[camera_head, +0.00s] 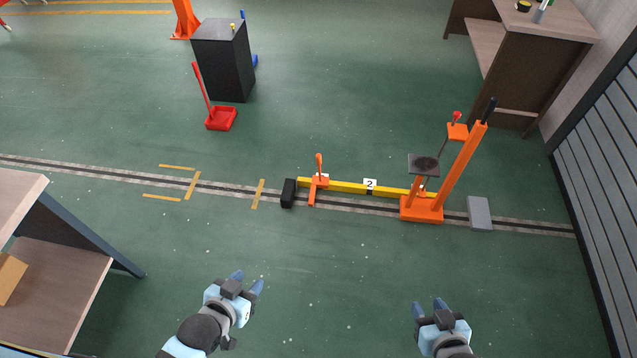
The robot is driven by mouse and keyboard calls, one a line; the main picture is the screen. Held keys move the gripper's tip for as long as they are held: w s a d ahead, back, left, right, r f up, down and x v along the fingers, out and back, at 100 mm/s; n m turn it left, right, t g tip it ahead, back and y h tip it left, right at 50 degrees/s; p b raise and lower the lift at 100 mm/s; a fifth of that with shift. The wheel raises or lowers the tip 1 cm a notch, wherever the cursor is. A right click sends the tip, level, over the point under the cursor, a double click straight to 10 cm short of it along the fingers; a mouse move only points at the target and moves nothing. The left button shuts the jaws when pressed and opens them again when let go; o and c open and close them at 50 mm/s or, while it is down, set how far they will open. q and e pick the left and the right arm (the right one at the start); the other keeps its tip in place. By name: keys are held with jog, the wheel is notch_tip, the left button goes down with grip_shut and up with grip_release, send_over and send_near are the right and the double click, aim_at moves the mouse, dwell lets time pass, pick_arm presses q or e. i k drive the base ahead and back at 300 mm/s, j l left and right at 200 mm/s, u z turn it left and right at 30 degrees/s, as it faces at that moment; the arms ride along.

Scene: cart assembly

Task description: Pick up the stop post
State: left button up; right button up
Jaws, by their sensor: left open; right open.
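A small orange upright post (319,168) with a crosspiece foot stands over the floor rail, beside the left end of a yellow bar (345,187). It looks like the stop post, but no label on it confirms this. My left gripper (248,282) is open and empty, below and left of the post in the picture and well apart from it. My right gripper (429,306) is open and empty at the lower right, below the orange cart-like frame (421,211). Neither gripper touches anything.
A black block (288,193) and a grey block (480,213) sit on the rail (230,188). A shelf table (92,290) stands at lower left, a bench (545,60) at upper right. Floor before the rail is clear.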

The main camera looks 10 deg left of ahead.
aim_at(320, 181)
jog(key=i+j, duration=0.3)
jog(key=i+j+z, duration=0.1)
jog(key=i+j, duration=0.2)
jog(key=j, duration=0.2)
jog(key=i+j, duration=0.3)
jog(key=j, duration=0.15)
jog(key=i+j+z, duration=0.1)
jog(key=i+j, duration=0.2)
jog(key=j, duration=0.15)
jog(key=i+j, duration=0.3)
jog(key=j, duration=0.15)
jog(key=i+j, duration=0.45)
jog(key=i, duration=0.25)
jog(key=z, duration=0.05)
